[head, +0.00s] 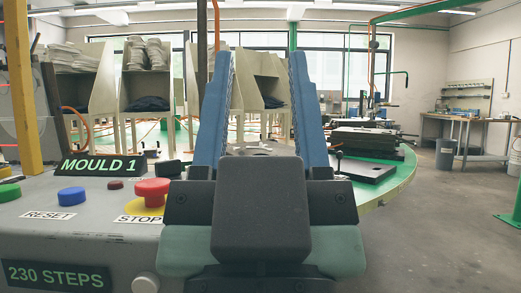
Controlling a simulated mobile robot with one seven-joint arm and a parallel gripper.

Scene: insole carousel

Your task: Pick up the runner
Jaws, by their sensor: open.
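My gripper (260,62) is in the middle of the head view, seen from behind. Its two long blue fingers point forward and up and stand wide apart. Nothing shows clasped between them. A small pale, irregular piece (250,148) shows low between the fingers, just above the dark gripper body. It may be the runner, but it is too small and too partly hidden to tell. How far it is from the fingers cannot be told. The gripper body hides what lies below and in front of it.
A grey control panel (95,235) with buttons and a MOULD 1 sign stands close at left. A round green-edged carousel table (395,185) bears dark mould plates (365,170) at right. Pale racks (103,95) stand behind. Floor at right is mostly clear, with a grey bin (445,153).

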